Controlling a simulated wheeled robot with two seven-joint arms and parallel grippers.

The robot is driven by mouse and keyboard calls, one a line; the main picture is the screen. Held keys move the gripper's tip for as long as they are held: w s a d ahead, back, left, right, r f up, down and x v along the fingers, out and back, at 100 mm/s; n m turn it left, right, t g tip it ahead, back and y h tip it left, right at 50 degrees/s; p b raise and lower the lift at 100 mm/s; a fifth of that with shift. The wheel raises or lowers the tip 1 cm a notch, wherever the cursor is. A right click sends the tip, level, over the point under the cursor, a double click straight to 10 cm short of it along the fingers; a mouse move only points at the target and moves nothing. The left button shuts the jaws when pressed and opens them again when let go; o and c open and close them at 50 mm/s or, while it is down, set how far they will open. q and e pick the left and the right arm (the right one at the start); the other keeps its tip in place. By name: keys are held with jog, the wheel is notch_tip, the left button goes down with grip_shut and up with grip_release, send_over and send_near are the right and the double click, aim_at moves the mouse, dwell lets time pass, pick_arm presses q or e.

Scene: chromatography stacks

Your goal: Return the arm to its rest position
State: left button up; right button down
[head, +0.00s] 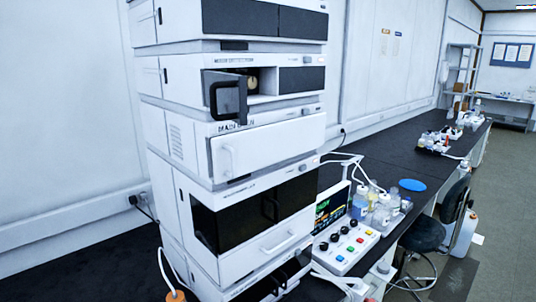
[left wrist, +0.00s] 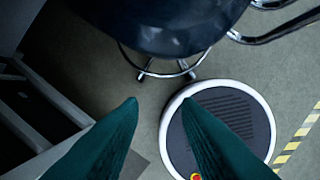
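My left gripper (left wrist: 159,101) shows only in the left wrist view. Its two dark green fingers are apart with nothing between them, and they hang over the grey floor. Neither gripper nor arm shows in the head view, and my right gripper is in no view. The white chromatography stack (head: 240,150) stands on the dark bench in the head view. A small black door with a handle (head: 228,97) stands open on its upper module. The drawer at the bottom of the stack (head: 285,275) looks partly open.
A dark stool seat (left wrist: 160,22) is near the fingers at the top of the wrist view. A control panel (head: 345,240) and bottles (head: 380,212) sit right of the stack. A stool (head: 422,234) stands by the bench (head: 400,165). The aisle floor (head: 505,215) is open at right.

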pick_arm(q)
jog(key=s+a+f+g+b, duration=0.1)
jog(key=s+a+f, duration=0.2)
jog(key=s+f, duration=1.3)
notch_tip(320, 180, down, 2)
jog(key=shift+s+f, duration=0.25)
jog(key=shift+s, duration=0.15)
dwell(0.5)
